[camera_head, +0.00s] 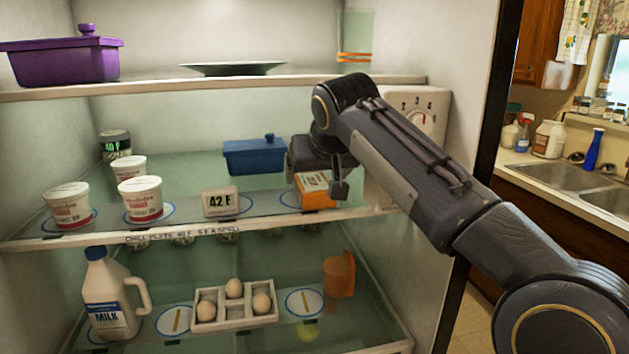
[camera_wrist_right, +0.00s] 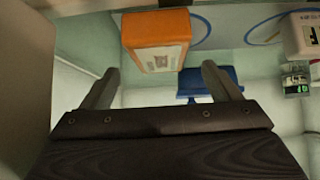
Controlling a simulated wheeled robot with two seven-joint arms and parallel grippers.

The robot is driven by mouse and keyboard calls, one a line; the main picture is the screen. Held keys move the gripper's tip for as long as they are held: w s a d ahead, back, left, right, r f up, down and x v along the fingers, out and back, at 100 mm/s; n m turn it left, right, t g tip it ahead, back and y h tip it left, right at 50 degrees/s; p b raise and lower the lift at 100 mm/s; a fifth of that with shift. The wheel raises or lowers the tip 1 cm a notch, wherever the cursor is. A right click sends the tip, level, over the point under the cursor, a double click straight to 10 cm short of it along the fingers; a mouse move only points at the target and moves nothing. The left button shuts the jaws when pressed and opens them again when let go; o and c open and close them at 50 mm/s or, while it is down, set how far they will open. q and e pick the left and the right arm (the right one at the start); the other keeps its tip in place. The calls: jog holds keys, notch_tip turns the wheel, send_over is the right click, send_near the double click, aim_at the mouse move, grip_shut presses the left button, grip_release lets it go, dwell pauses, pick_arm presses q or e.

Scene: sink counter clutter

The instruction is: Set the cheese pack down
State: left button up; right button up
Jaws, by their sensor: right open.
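The cheese pack, an orange box with a pale label (camera_head: 314,191), stands on the middle fridge shelf at its right front. It also shows in the right wrist view (camera_wrist_right: 157,42), just past the fingertips and roughly between their lines. My right gripper (camera_head: 325,178) is at the pack, reaching in from the right; its body hides the pack's upper back part. In the right wrist view its two fingers (camera_wrist_right: 160,70) are spread apart with nothing clamped between them. My left gripper is not in view.
A blue lidded box (camera_head: 254,157) stands behind and left of the pack. A "42 F" display (camera_head: 220,202) and white tubs (camera_head: 140,199) are farther left. A control dial box (camera_head: 420,112) is on the right wall. Eggs, milk (camera_head: 105,300) and an orange cup (camera_head: 339,274) stand below.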

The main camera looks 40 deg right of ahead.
jog(key=v, duration=0.7)
jog(key=s+a+f+n+y, duration=0.1)
jog(key=s+a+f, duration=0.4)
jog(key=f, duration=0.6)
jog(key=s+a+f+n+g+y, duration=0.1)
jog(key=s+a+f+y, duration=0.3)
jog(key=a+f, duration=0.4)
jog(key=s+a+f+n+g+y, duration=0.1)
jog(key=s+a+f, duration=0.5)
jog(key=f, duration=0.8)
jog(key=shift+s+n+y, duration=0.35)
jog(key=shift+n+y, duration=0.25)
jog(key=shift+y, duration=0.5)
jog(key=shift+a+f, duration=0.1)
jog(key=shift+a, duration=0.05)
